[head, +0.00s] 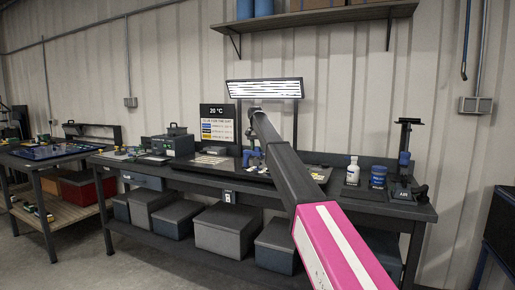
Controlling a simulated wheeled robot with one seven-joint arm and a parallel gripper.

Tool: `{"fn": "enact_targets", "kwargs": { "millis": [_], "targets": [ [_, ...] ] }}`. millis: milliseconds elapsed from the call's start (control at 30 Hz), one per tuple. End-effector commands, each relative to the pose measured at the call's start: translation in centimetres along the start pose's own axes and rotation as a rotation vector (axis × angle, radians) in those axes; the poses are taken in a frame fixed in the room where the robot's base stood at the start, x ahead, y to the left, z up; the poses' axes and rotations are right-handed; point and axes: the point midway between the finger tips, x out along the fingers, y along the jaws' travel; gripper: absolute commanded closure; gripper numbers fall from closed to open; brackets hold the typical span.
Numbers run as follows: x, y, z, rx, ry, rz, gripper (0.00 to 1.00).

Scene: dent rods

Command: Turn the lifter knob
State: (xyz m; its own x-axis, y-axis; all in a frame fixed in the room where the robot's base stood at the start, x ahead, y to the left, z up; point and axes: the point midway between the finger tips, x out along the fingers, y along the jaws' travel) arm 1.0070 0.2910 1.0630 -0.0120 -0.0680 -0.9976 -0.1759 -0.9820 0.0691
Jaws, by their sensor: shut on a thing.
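My arm reaches from the lower right to the middle of the long workbench. Its far end bends down in front of the sign board. My gripper (252,149) is small there and partly hidden behind my own arm. It is shut on a small blue part (255,160) low over the bench top. I cannot make out the knob's shape or its turn. A dark upright stand (404,145) with a blue part and a flat top is at the bench's right end, apart from my gripper.
The workbench (150,164) carries a dark green case (173,144), a white bottle (352,170) and a blue jar (378,176). Several grey boxes stand on the lower shelf. Another table (52,160) is at left.

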Motion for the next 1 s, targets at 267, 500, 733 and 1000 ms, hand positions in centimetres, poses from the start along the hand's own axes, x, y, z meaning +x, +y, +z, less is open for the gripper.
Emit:
{"fn": "enact_targets", "kwargs": {
  "millis": [267,500,733,1000],
  "targets": [
    [-0.03,-0.01,-0.04,0.021,-0.001,0.0,0.83],
    [-0.03,-0.01,-0.03,0.02,-0.001,0.0,0.83],
    [-0.02,-0.02,-0.02,0.019,-0.001,0.0,0.33],
    [-0.44,-0.03,-0.04,0.019,-0.001,-0.001,0.33]
  ]
}}
